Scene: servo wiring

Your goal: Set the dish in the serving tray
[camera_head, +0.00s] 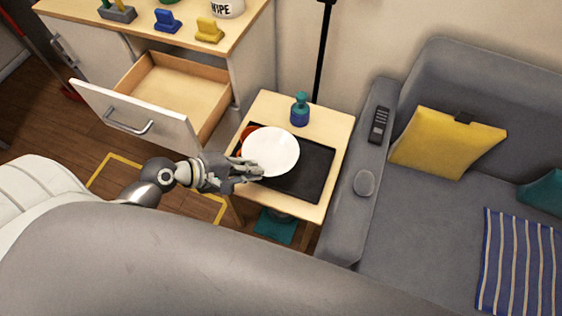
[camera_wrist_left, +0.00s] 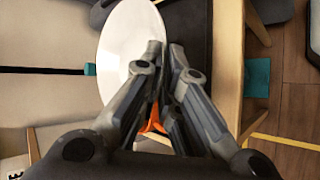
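The dish (camera_head: 270,150) is a round white plate over the left part of the black serving tray (camera_head: 314,168) on the small wooden side table. My left gripper (camera_head: 258,172) is at the dish's near edge. In the left wrist view its fingers (camera_wrist_left: 166,52) are nearly together, with the rim of the dish (camera_wrist_left: 125,45) between the tips. I cannot tell whether the dish touches the tray. My right gripper is not in view.
An orange-red object (camera_head: 246,133) is partly hidden under the dish's left side. A blue bottle (camera_head: 300,109) stands at the table's back. An open drawer (camera_head: 175,95) is to the left, a grey sofa (camera_head: 420,220) to the right. The tray's right part is clear.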

